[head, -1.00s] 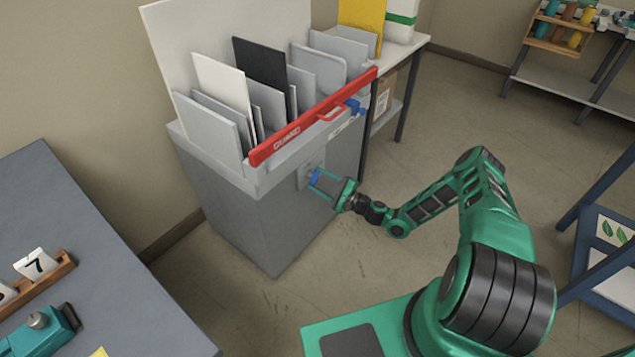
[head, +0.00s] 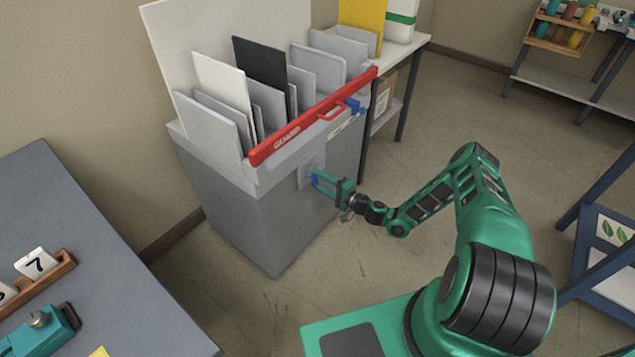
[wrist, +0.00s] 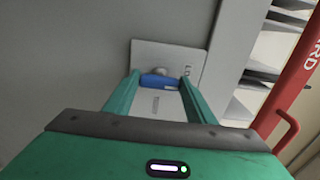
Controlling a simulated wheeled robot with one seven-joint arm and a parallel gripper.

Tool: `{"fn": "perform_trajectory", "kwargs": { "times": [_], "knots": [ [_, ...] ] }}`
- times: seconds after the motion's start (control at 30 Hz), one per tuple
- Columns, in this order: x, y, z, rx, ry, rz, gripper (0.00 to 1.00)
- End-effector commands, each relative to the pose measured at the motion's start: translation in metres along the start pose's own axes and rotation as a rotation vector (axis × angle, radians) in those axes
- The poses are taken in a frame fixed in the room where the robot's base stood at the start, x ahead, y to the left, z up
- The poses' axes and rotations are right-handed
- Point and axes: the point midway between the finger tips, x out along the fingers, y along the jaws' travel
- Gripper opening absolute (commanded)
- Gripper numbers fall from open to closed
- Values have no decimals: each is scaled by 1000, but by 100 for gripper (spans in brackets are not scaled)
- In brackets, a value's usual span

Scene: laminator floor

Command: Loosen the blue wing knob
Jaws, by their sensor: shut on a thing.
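The blue wing knob (wrist: 160,81) sits on a light grey plate (wrist: 196,62) on the front of the grey cabinet. In the wrist view it lies crosswise between my two fingertips, which touch its ends. In the head view only a small blue part of the knob (head: 315,180) shows, with my green finger in front of it. My gripper (head: 318,178) is shut on the knob, reaching in from the right. The face of the knob toward the plate is hidden.
A red guard bar (head: 315,117) runs along the cabinet's top front edge, above my gripper. A second blue part (head: 354,106) is at its right end. Upright panels fill the cabinet top. A grey table (head: 80,250) stands at the left. Floor in front is clear.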

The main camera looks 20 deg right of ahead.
Motion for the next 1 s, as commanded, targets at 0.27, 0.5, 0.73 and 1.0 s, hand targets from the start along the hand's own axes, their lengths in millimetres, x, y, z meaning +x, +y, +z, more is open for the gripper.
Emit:
{"fn": "perform_trajectory", "kwargs": {
  "times": [0.27, 0.5, 0.73, 1.0],
  "knots": [
    [-2, 6, 4, -20, -7, 12, 28],
    [-2, 7, 4, -20, -7, 13, 28],
    [-1, 5, 3, -20, -5, 9, 69],
    [-6, 3, 1, -20, -2, 6, 69]
  ]
}}
